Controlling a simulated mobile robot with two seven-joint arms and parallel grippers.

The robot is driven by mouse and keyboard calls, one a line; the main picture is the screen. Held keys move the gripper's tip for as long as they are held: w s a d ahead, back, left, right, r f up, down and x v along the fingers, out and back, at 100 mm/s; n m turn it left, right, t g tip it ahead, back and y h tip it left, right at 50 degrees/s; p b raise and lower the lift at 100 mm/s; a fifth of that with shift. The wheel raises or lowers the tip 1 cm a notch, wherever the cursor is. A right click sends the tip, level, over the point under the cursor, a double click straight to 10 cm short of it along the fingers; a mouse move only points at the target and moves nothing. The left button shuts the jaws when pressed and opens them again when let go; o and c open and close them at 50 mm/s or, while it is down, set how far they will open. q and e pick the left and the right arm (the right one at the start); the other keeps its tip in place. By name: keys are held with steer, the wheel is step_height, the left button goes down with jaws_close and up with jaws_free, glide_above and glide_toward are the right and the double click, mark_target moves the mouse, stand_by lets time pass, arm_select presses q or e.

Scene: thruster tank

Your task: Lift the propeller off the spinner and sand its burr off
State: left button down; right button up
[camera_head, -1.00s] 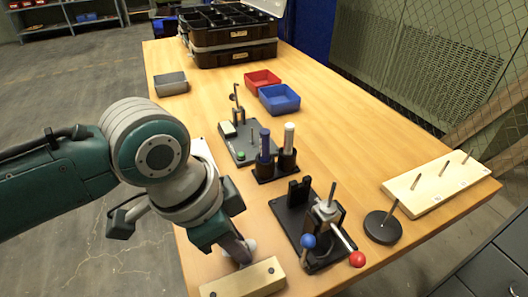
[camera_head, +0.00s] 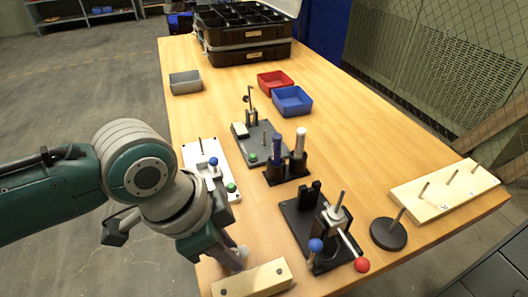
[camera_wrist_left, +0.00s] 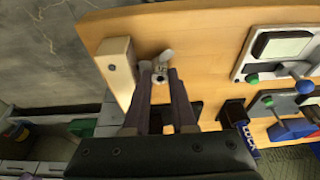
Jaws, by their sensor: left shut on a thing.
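My left gripper (camera_head: 238,258) is low over the near left end of the table, shut on a small pale grey propeller (camera_wrist_left: 162,70). In the left wrist view the propeller shows at the fingertips, with a dark hole in its hub; the fingers hide part of it. A pale wooden block (camera_head: 252,279) lies right beside it, and this block also shows in the left wrist view (camera_wrist_left: 116,66). Whether propeller and block touch I cannot tell. A white board (camera_head: 208,160) with a blue knob and green button lies behind my left arm. My right gripper is not in view.
A black fixture (camera_head: 296,216) with blue and red knobs stands right of my gripper. Behind are a holder with upright tubes (camera_head: 288,172), a grey board (camera_head: 252,153) and bins (camera_head: 292,100). A black disc with a pin (camera_head: 388,235) and a pegged board (camera_head: 445,190) are at the right.

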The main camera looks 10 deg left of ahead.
arm_select(q)
steer(key=shift+s+a, duration=0.25)
steer(key=shift+w+d, duration=0.1)
steer(key=shift+w+d, duration=0.35)
steer(key=shift+d, duration=0.15)
steer(key=shift+d, duration=0.1)
steer(key=shift+w+d+b, duration=0.3)
steer(key=shift+w+d, duration=0.05)
steer(key=shift+d, duration=0.15)
steer(key=shift+d, duration=0.1)
steer(key=shift+w+d, duration=0.4)
steer(key=shift+d, duration=0.05)
